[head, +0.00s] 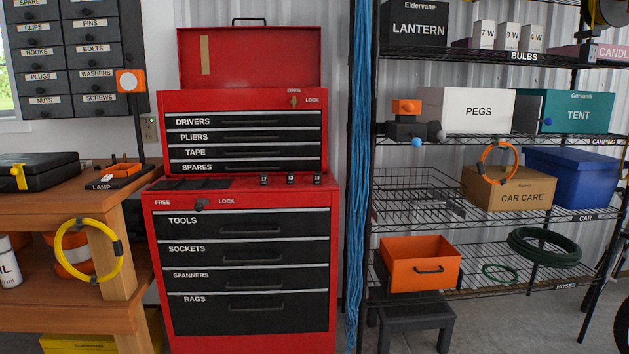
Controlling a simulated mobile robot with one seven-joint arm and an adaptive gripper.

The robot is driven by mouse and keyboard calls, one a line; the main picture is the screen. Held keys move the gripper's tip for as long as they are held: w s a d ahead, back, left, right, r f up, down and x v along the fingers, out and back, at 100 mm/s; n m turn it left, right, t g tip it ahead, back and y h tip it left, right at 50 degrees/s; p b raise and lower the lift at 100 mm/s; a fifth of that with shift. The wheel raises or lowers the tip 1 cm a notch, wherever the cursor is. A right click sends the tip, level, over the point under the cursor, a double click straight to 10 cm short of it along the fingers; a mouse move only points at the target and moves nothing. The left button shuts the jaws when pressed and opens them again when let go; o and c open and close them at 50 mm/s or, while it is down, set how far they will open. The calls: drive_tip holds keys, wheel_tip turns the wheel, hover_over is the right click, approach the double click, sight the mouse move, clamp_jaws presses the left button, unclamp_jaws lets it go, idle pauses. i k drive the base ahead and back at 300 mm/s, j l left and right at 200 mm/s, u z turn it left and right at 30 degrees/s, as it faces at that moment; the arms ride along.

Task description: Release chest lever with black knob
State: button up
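The red tool chest stands in the middle of the head view, a top box on a wider lower cabinet (150,270). A small lever with a black knob (199,205) sits on the lower cabinet's front strip, between the words FREE and LOCK. The knob lies a little nearer LOCK; the lever's exact angle is too small to tell. The lower drawers, TOOLS, SOCKETS, SPANNERS and RAGS, look shut. The top box (240,103) has its lid up and a small brass-coloured catch (294,101) between OPEN and LOCK. My gripper is not in view.
A wooden bench (60,203) with a lamp (130,85) and a black case (38,170) stands close on the left. Blue cords (358,180) and a black wire shelf (470,220) stand on the right. A dark step stool (415,316) is below the shelf. Nothing blocks the lever's front.

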sight(199, 206)
drive_tip(key=i, duration=1.35)
drive_tip(key=u, duration=0.05)
